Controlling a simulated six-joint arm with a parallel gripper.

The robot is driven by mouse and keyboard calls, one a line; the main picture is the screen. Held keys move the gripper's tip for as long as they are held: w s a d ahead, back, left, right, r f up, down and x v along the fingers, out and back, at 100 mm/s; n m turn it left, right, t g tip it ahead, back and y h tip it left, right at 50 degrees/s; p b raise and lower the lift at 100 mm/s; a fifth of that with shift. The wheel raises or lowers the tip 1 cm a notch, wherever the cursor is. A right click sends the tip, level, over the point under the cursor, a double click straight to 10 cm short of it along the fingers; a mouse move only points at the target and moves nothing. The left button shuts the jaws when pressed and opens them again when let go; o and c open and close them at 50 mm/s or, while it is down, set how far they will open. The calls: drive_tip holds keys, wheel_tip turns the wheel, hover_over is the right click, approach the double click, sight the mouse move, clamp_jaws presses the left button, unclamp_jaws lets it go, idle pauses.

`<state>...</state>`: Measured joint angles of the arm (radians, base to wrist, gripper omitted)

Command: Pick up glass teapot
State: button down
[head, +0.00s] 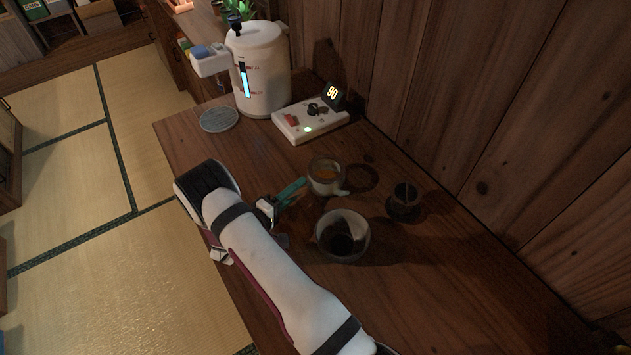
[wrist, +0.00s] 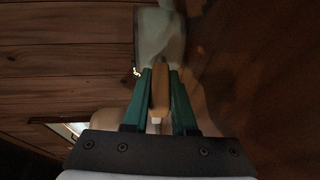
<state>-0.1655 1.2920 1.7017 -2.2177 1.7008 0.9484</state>
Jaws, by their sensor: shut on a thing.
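The glass teapot (head: 326,173) is small and clear, with amber content, and shows right of my gripper over the wooden table in the head view. In the wrist view, its pale glass body (wrist: 160,38) is just beyond the fingertips. My gripper (head: 297,189) has teal fingers, shut on the teapot's tan handle (wrist: 160,92). They close on it from both sides in the wrist view (wrist: 160,76). A round shadow lies right of the teapot; I cannot tell for certain whether its base touches the table.
A glass bowl with dark content (head: 342,245) stands close in front of the teapot, and a dark cup (head: 404,201) to its right. Behind are a white water dispenser (head: 268,70), a control box (head: 300,124) and a grey round coaster (head: 218,119). A wooden wall (head: 450,110) bounds the right.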

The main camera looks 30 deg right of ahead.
drive_tip(key=shift+r, duration=0.1)
drive_tip(key=shift+r, duration=0.55)
wheel_tip(320, 180, up, 3)
drive_tip(key=shift+f, duration=0.1)
drive_tip(key=s+d+r, duration=0.7)
drive_tip(key=s, duration=0.2)
drive_tip(key=shift+w+a+f, duration=1)
drive_tip(key=shift+w+a, duration=0.3)
drive_tip(key=shift+a, duration=5.75)
drive_tip(key=shift+r+m+t+h, duration=0.3)
drive_tip(key=shift+r+m+h, duration=0.1)
drive_tip(key=shift+r+m, duration=0.75)
drive_tip(key=shift+r+m+t+h, duration=0.35)
drive_tip(key=shift+r+m, duration=0.6)
drive_tip(key=shift+m, duration=0.4)
drive_tip(key=shift+s+r+m+h, duration=0.3)
drive_tip(key=shift+r+m, duration=0.3)
drive_tip(key=shift+m, duration=0.15)
drive_tip(key=shift+s+r+m+h, duration=0.15)
drive_tip(key=shift+r+m+h, duration=0.1)
drive_tip(key=shift+r+m, duration=0.4)
